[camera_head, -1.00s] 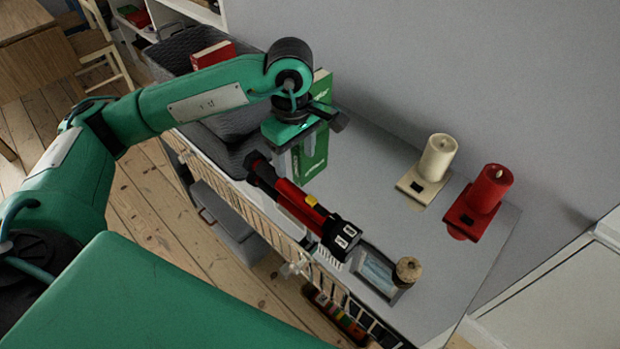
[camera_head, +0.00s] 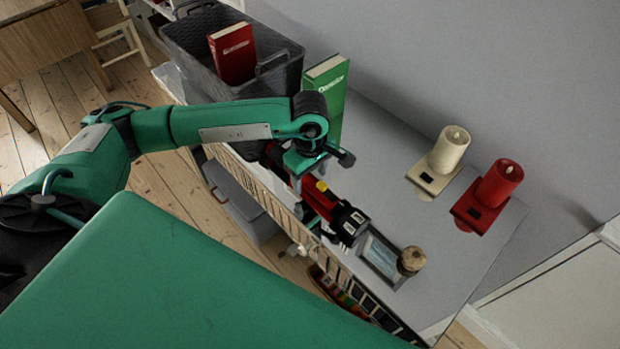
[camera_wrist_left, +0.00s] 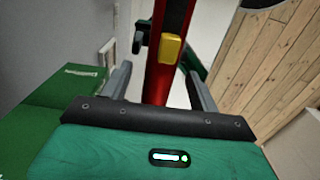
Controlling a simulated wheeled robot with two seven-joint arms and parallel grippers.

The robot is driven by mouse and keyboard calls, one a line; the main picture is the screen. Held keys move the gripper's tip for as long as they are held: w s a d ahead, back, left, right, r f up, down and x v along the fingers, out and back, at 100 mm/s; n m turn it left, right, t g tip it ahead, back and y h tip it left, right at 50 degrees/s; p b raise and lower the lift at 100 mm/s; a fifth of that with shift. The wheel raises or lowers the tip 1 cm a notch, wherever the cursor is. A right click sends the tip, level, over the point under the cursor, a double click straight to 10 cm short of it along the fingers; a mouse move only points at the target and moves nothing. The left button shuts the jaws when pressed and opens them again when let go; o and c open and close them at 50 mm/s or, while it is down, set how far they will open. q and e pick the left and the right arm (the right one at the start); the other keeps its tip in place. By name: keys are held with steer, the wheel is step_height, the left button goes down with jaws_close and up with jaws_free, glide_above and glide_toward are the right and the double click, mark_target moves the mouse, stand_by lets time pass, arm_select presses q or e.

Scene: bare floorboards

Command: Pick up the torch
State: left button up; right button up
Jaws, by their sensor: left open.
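The torch (camera_head: 347,222) is red with a black head and a yellow switch, and lies along the front edge of the grey shelf top. My left gripper (camera_head: 311,196) is over the torch's red body and hides part of it in the head view. In the left wrist view the red body and yellow switch of the torch (camera_wrist_left: 170,52) show between the two spread fingers of my left gripper (camera_wrist_left: 162,80). The gripper is open; I cannot tell whether a finger touches the torch. My right gripper is out of view.
A green book (camera_head: 327,88) stands just behind my gripper, beside a dark basket (camera_head: 190,50) holding a red book (camera_head: 232,54). A small picture frame (camera_head: 380,256) and a cork-topped jar (camera_head: 411,260) are near the torch head.

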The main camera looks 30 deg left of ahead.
arm_select(q)
steer(key=shift+f, duration=0.55)
steer(key=c, duration=1.2)
steer(key=shift+r, duration=0.1)
